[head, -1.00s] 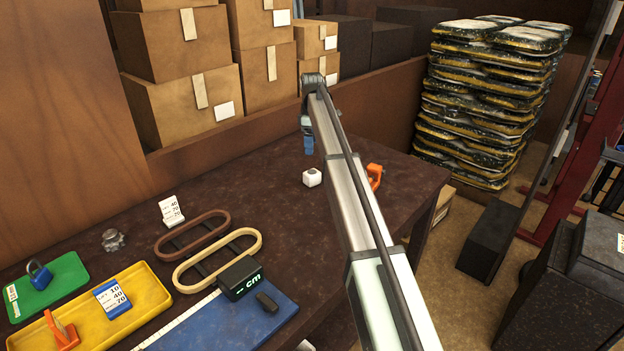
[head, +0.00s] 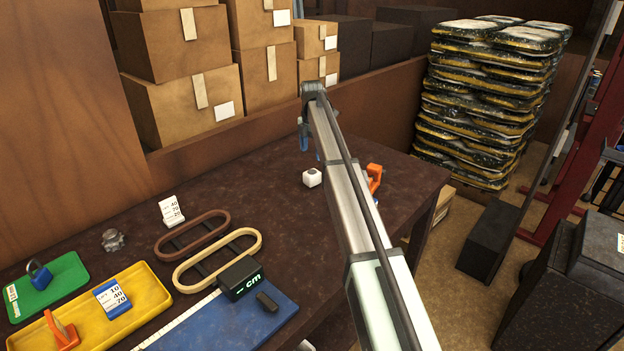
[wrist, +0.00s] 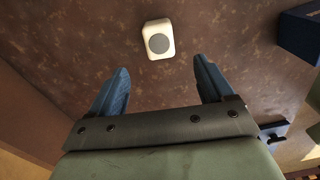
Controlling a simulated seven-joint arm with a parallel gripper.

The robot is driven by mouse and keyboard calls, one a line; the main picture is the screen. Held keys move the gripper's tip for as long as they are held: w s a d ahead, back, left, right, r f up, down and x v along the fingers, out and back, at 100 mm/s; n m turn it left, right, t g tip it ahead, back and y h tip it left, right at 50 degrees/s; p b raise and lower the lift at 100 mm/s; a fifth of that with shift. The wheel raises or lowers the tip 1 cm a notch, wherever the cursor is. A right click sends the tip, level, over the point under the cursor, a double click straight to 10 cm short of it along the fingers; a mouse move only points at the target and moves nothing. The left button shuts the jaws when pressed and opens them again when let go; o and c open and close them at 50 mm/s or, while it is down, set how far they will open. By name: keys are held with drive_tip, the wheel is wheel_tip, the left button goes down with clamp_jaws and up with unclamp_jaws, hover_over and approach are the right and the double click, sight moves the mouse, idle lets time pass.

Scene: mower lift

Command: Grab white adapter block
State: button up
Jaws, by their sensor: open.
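The white adapter block (head: 312,177) is a small white cube with a grey round spot on its face. It sits on the dark brown table (head: 250,200), just left of my arm in the head view. In the wrist view the block (wrist: 158,39) lies beyond the fingertips, a little left of the middle between them. My gripper (wrist: 157,80) has two blue fingers spread wide with nothing between them. In the head view my gripper (head: 305,138) is partly hidden by the arm, behind the block and above the table.
An orange object (head: 374,178) stands right of my arm. Brown (head: 191,234) and cream (head: 217,258) oval rings, a white number card (head: 171,211), a yellow tray (head: 150,289) and a blue measuring board (head: 215,325) lie to the left. A wooden wall (head: 225,125) borders the back.

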sight(312, 172)
wheel_tip(312, 172, down, 11)
drive_tip(key=shift+w+f, duration=0.1)
drive_tip(key=shift+f, duration=0.1)
idle(0.5)
drive_tip(key=shift+c, duration=0.4)
drive_tip(key=c, duration=1)
